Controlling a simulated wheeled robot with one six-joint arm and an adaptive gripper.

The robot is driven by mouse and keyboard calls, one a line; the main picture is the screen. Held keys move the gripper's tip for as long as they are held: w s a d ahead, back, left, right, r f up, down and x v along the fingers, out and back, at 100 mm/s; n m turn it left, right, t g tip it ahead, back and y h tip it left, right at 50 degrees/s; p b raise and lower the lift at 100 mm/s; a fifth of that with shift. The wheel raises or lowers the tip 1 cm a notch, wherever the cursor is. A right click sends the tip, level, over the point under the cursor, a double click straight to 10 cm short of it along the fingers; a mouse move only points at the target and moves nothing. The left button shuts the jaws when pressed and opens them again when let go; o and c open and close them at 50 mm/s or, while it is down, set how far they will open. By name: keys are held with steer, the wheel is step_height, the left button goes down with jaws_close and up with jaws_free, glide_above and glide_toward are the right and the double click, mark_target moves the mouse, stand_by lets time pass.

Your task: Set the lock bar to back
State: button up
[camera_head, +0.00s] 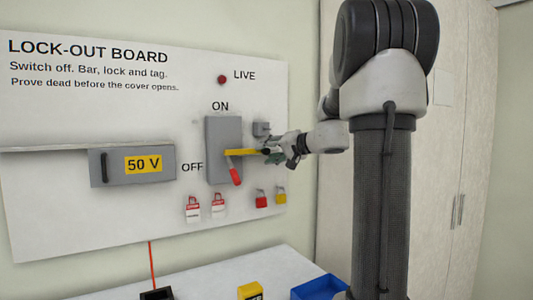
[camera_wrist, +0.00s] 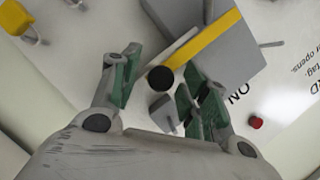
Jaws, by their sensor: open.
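The lock bar (camera_head: 240,152) is yellow and lies roughly level across the grey switch box (camera_head: 221,130). A black knob (camera_wrist: 160,78) is at its right end. In the wrist view the yellow bar (camera_wrist: 207,40) runs diagonally over the box. My gripper (camera_head: 272,155) is at the bar's right end. In the wrist view my gripper (camera_wrist: 165,70) is open, with its green-padded fingers apart on either side of the black knob. I cannot tell whether either finger touches it. A red handle (camera_head: 236,176) hangs below the bar on the box.
A small grey block (camera_head: 262,129) sits on the board just above my gripper. Red and yellow padlocks (camera_head: 261,199) and two tags (camera_head: 193,208) hang below. A grey 50 V cover (camera_head: 133,166) is at left. A blue tray (camera_head: 319,287) stands on the bench.

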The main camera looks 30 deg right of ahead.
steer(key=shift+w+a+f, duration=0.1)
steer(key=shift+w+a, duration=0.1)
steer(key=shift+w, duration=0.3)
jaws_close()
steer(key=d, duration=0.6)
steer(key=shift+d, duration=0.15)
jaws_free()
steer(key=shift+d, duration=0.1)
steer(key=v, duration=1.2)
